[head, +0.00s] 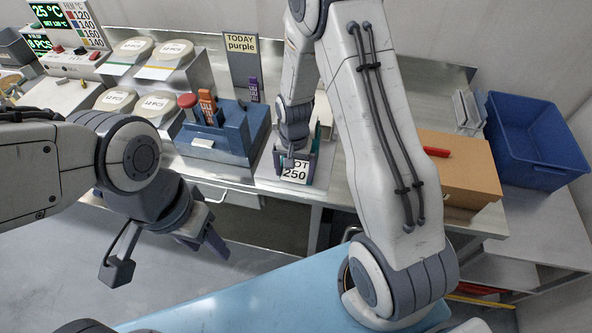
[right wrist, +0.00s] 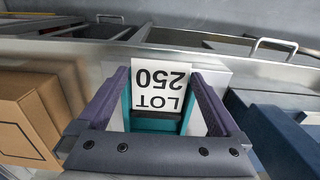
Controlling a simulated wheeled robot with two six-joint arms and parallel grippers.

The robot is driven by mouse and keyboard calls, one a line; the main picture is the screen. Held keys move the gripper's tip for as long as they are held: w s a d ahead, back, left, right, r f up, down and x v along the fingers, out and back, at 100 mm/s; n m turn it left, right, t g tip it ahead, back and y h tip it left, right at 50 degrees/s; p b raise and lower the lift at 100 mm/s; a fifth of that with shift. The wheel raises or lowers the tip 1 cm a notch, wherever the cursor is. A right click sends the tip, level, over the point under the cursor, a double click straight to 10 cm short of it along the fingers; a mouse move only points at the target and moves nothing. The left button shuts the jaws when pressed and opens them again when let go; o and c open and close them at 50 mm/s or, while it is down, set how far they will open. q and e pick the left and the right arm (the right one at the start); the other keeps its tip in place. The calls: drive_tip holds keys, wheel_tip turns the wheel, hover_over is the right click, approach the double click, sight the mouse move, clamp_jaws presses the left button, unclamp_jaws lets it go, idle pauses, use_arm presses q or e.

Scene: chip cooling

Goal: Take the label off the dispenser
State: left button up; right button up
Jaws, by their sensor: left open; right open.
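The label, a white card reading "LOT 250" (head: 295,171), is on the front of the teal dispenser at the bench's front edge. In the right wrist view the label (right wrist: 160,84) shows upside down, with the teal dispenser (right wrist: 155,123) below it. My right gripper (right wrist: 160,76) is open, its two purple-grey fingers on either side of the label and apart from it. In the head view my right gripper (head: 296,150) is just above the label and hides much of the dispenser. My left gripper (head: 208,238) is open and empty, over the floor in front of the bench.
A blue holder (head: 215,140) with red and orange-handled things stands left of the dispenser. A cardboard box (head: 460,170) with a red item and a blue bin (head: 535,140) are at right. Round white lidded containers (head: 170,52) stand at back left. The floor in front is clear.

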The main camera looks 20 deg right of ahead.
drive_tip(key=shift+c, duration=0.3)
drive_tip(key=c, duration=1.3)
drive_tip(key=shift+c, duration=0.2)
drive_tip(key=shift+r, duration=0.1)
